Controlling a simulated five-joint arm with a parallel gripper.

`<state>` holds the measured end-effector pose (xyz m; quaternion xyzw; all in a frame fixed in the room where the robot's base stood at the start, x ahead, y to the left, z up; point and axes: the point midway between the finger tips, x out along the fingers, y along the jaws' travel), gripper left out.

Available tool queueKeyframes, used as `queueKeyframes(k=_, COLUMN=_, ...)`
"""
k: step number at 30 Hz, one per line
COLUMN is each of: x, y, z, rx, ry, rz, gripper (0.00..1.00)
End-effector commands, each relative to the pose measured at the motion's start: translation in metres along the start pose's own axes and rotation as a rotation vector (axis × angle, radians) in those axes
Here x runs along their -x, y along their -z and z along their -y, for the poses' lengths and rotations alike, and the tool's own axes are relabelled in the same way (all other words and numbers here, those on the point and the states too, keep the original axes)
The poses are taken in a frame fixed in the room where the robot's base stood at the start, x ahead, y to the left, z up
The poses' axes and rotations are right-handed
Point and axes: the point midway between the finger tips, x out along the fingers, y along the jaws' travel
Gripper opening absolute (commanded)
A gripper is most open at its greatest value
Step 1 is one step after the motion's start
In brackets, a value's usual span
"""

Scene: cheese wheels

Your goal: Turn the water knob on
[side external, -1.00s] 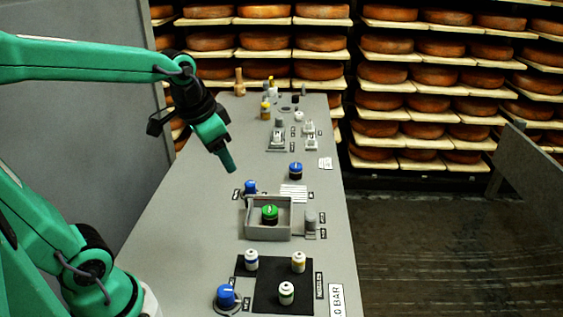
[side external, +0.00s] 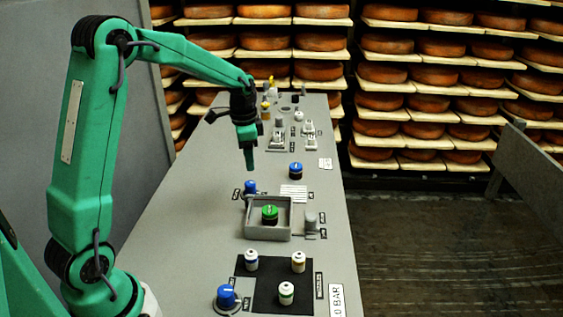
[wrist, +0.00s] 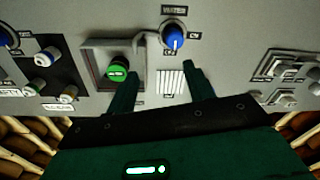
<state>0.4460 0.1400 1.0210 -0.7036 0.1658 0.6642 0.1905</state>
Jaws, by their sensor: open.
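The water knob is blue with a white pointer mark (wrist: 174,36). It sits beside a label reading WATER in the wrist view, with two smaller labels near it. In the side view the blue knob (side external: 250,187) stands at the left back corner of a grey tray. My gripper (side external: 250,167) points down above this knob, apparently apart from it. In the wrist view my gripper (wrist: 160,70) has its two fingers spread with nothing between them. The knob lies beyond the fingertips there, nearer the right finger. The pointer mark runs toward the bottom of the picture.
The grey tray (side external: 247,228) holds a green knob (side external: 269,214). A blue-topped piece (side external: 295,170) and a white striped pad (side external: 293,194) stand behind it. The panel's left part is clear.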

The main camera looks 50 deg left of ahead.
Motion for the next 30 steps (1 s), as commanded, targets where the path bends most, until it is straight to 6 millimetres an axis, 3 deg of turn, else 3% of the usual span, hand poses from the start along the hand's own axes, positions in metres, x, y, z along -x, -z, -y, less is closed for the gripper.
queueKeyframes(k=3, x=-0.024, y=0.0, z=0.016, rx=-0.033, ry=-0.024, rz=0.023, gripper=0.52)
queueKeyframes(k=9, x=-0.046, y=0.0, z=0.031, rx=-0.072, ry=-0.046, rz=0.04, gripper=0.52)
queueKeyframes(k=22, x=-0.055, y=-0.001, z=0.034, rx=-0.081, ry=-0.051, rz=0.044, gripper=0.52)
queueKeyframes(k=30, x=-0.08, y=-0.002, z=0.032, rx=-0.08, ry=-0.052, rz=0.045, gripper=0.52)
